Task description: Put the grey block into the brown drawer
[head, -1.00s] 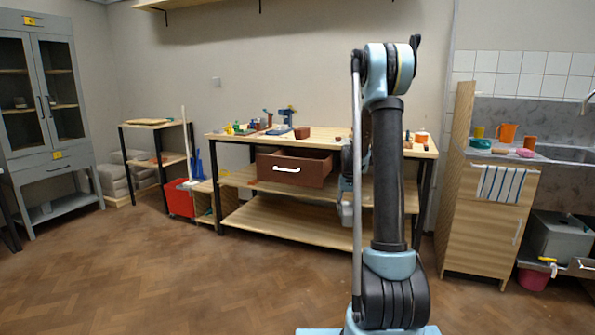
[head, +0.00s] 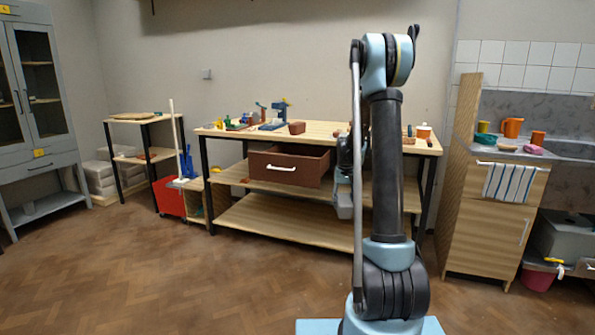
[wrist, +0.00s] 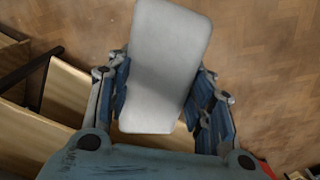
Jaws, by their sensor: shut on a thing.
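The grey block (wrist: 165,65) is long and pale with rounded corners. In the wrist view it sits between the two fingers of my gripper (wrist: 163,95), which is shut on it. In the head view the block (head: 344,205) hangs below the arm, in front of the workbench and right of the drawer; the arm partly hides my gripper. The brown drawer (head: 278,175) is under the bench top and pulled out, with a white handle on its front. The block is apart from the drawer. The drawer's inside shows only in part.
A wooden cabinet (head: 480,220) with a striped towel stands at the right. The floor (head: 190,280) in front is clear.

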